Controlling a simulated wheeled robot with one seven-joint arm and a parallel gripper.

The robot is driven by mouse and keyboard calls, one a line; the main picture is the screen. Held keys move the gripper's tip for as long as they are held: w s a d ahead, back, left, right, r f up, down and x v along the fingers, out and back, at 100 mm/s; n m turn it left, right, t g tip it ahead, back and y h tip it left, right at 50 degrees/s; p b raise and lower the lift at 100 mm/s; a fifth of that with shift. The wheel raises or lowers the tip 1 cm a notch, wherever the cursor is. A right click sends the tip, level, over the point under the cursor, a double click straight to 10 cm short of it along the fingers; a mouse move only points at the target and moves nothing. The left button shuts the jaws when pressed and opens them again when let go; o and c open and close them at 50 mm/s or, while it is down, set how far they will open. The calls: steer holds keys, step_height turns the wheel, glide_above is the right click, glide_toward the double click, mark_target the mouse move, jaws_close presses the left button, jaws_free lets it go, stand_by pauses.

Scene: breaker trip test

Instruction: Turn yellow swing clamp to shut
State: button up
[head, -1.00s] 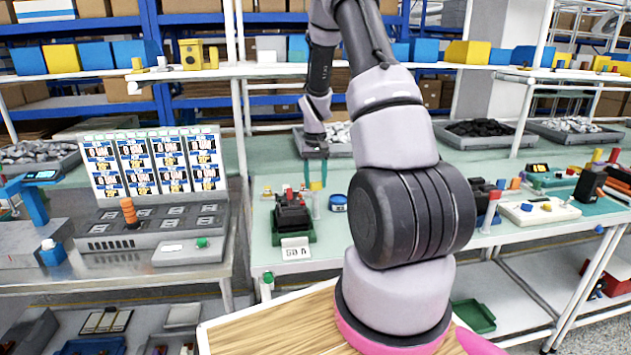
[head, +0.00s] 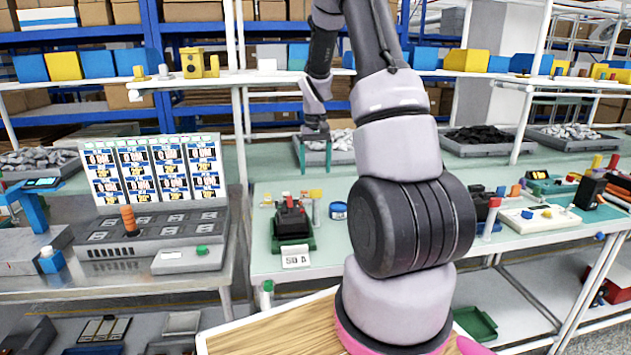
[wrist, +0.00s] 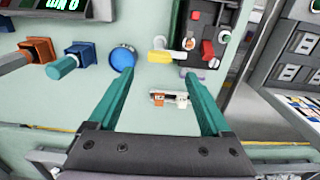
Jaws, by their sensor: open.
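The yellow swing clamp (head: 315,194) is small in the head view, on the bench just right of the breaker. In the wrist view its yellow arm (wrist: 160,56) lies roughly crosswise, beside the breaker. My gripper (wrist: 158,74) is open and empty, its teal fingers apart. The clamp shows beyond and between the fingertips. In the head view my gripper (head: 313,155) hangs above the bench behind the clamp, apart from it. The dark breaker with red parts (head: 291,218) sits on a green base; it also shows in the wrist view (wrist: 212,32). Whether the clamp touches the breaker is unclear.
A blue round piece (wrist: 122,58) lies near the left fingertip in the wrist view, with orange (wrist: 38,50) and teal (wrist: 64,66) pieces beyond it. A small orange and white piece (wrist: 168,98) lies between the fingers. A "50 A" card (head: 296,257) stands before the breaker.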

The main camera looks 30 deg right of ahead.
steer(key=shift+r, duration=1.6)
steer(key=s+a+r+t, duration=0.2)
steer(key=s+a+r, duration=0.25)
steer(key=r, duration=0.35)
steer(key=s+a+r+t, duration=0.1)
steer(key=s+a+r, duration=0.3)
steer(key=s+r, duration=0.3)
steer(key=s+a+r+t+y, duration=0.1)
steer(key=s+a+r+t, duration=0.1)
steer(key=s, duration=0.5)
steer(key=s+a+r+m+t+y, duration=0.1)
steer(key=s+a+r+t, duration=0.1)
steer(key=s+a+r, duration=0.2)
steer(key=s+r, duration=0.1)
steer(key=s, duration=0.2)
steer(key=shift+s+a, duration=0.4)
